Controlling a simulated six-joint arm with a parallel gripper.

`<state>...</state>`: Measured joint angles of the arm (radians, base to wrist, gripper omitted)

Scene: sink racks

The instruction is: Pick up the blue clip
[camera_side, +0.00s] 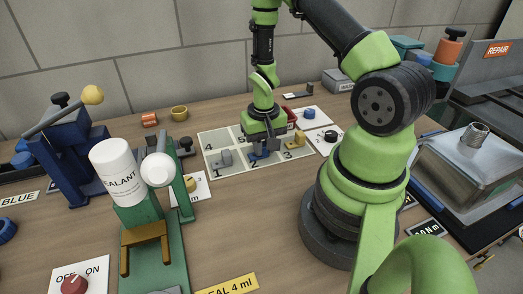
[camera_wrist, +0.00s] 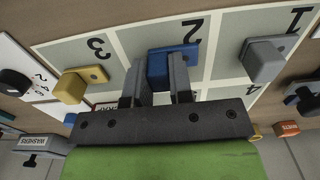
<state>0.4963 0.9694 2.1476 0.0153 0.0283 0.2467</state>
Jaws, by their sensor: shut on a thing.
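The blue clip (camera_wrist: 173,66) sits on the square marked 2 of the numbered mat (camera_wrist: 218,50). My gripper (camera_wrist: 163,85) is over it, with its two dark fingers on either side of the clip's block, shut on it. In the side view the clip (camera_side: 259,154) shows just below my gripper (camera_side: 262,147), at the mat's front middle square. The clip appears still at the mat's surface; I cannot tell whether it is lifted.
A grey clip (camera_side: 224,158) is on square 1 and a yellow clip (camera_side: 296,140) on square 3, close on either side. The sealant bottle stand (camera_side: 145,230) is at the front left. A metal box (camera_side: 475,160) stands at the right.

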